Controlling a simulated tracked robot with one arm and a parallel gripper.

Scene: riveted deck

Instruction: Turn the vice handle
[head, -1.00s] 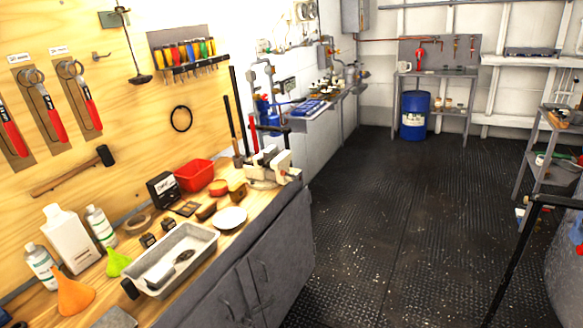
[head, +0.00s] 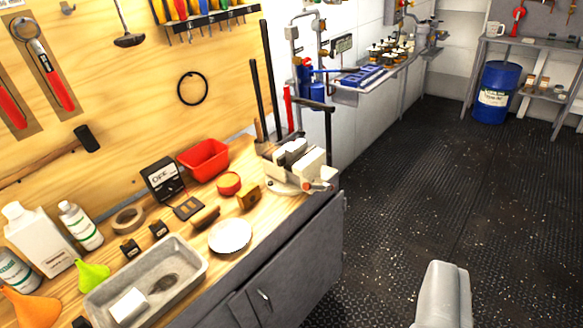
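The vice (head: 302,172), off-white with jaws in grey metal, is mounted at the far right corner of the wooden workbench (head: 262,228). Small metal parts show on its front and right side near the bench edge, but its handle is too small to make out clearly. Dark upright bars stand just behind it. No fingers of my gripper show in the head view, and nothing touches the vice. A pale grey rounded part (head: 442,298) rises from the bottom edge, right of the bench; I cannot tell what it is.
A metal tray (head: 190,258) and bottles stand nearer. Grey cabinets (head: 300,262) front the bench. The black floor (head: 420,190) on the right is open, with a blue drum (head: 496,92) beyond.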

